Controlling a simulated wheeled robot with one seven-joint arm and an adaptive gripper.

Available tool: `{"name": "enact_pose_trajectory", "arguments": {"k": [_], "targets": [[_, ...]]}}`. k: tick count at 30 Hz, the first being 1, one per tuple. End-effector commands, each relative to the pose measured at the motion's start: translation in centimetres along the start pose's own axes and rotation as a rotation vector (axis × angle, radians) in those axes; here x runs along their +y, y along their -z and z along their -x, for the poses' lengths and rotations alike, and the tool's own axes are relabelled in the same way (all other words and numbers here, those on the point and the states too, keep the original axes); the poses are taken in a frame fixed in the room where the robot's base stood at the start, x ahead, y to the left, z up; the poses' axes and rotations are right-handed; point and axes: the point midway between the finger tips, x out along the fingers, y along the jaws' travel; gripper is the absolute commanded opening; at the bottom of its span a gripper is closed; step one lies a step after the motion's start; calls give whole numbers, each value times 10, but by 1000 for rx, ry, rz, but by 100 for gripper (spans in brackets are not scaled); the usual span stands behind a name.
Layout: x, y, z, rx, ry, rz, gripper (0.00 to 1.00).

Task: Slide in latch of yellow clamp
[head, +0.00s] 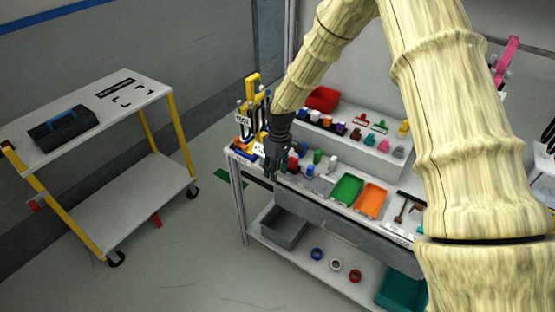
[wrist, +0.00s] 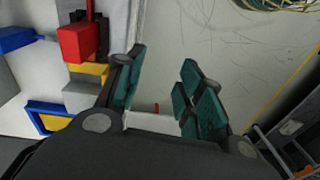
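A yellow upright piece (head: 251,90), perhaps the yellow clamp, stands at the left end of the workbench. Its latch cannot be made out, and my arm stands close beside it on the right. My gripper (head: 275,170) hangs over the bench's left front edge. In the wrist view my gripper (wrist: 160,75) has its teal-padded fingers apart with nothing between them. Left of the fingers is a fixture with a red block (wrist: 79,43), a blue bar (wrist: 17,40) and yellow parts (wrist: 48,118). Which of these belongs to the clamp is unclear.
A green tray (head: 346,189) and an orange tray (head: 371,199) lie right of my gripper on the bench. Small bottles and a raised shelf with coloured items stand behind. A cart (head: 140,97) with a dark toolbox (head: 63,128) stands left, with open floor between.

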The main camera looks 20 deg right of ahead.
Motion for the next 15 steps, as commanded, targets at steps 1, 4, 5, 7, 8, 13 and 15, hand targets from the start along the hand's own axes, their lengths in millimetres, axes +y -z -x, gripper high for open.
{"name": "enact_pose_trajectory", "arguments": {"k": [1, 4, 5, 7, 8, 13, 15], "targets": [[13, 13, 25, 0, -17, 19, 38], [31, 27, 61, -14, -42, 52, 38], [35, 30, 69, -18, -48, 59, 38], [42, 34, 83, -25, -59, 71, 38], [44, 36, 87, -27, -61, 74, 38], [47, 37, 88, -35, -66, 82, 38], [47, 36, 80, -35, -65, 81, 38]]}}
